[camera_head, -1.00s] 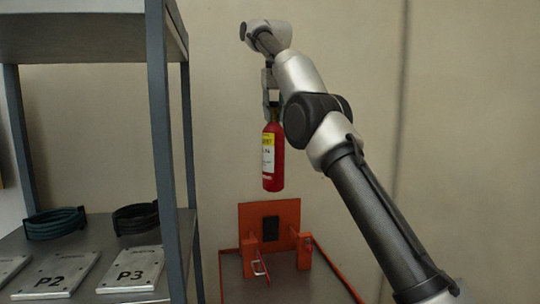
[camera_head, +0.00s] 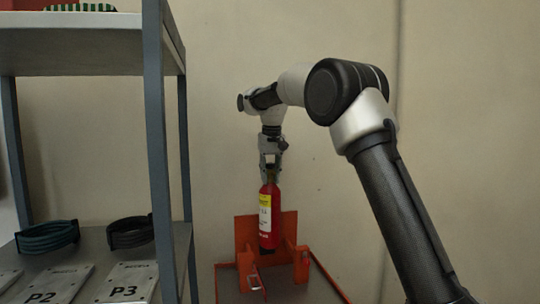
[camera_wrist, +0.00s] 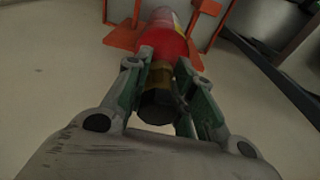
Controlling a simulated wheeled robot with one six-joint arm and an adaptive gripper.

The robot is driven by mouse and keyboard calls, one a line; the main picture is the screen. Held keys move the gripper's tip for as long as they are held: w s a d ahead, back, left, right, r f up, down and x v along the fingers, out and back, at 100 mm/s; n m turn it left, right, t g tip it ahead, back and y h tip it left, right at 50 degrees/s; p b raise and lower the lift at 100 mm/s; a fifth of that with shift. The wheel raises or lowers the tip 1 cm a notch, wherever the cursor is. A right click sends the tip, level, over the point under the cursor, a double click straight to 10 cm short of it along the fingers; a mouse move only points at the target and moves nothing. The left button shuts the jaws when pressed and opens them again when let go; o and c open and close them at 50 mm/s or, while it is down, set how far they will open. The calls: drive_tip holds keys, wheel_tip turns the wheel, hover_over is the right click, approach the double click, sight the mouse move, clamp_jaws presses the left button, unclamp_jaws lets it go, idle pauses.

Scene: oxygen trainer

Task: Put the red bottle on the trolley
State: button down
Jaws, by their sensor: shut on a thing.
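The red bottle (camera_head: 269,222) hangs upright from my gripper (camera_head: 270,172), with a yellow and white label on its side. My gripper is shut on its neck from above. In the wrist view, the fingers of my gripper (camera_wrist: 165,95) close around the dark and brass neck, and the red body (camera_wrist: 162,40) extends away beyond them. The orange trolley (camera_head: 243,232) stands below, with an upright back plate and two short posts. The bottle is in front of the back plate, between the posts in the picture. I cannot tell whether its bottom touches the trolley.
A grey metal shelf (camera_head: 160,150) stands to the left, with plates marked P2 (camera_head: 50,288) and P3 (camera_head: 125,284). Dark hose coils (camera_head: 130,232) lie behind the plates. A plain wall is behind, with open room right of the trolley.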

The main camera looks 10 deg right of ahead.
sight(270, 207)
wheel_tip(270, 207, down, 11)
drive_tip(key=shift+f, duration=0.2)
idle(0.4)
drive_tip(key=c, duration=1.2)
unclamp_jaws()
drive_tip(key=shift+f, duration=0.2)
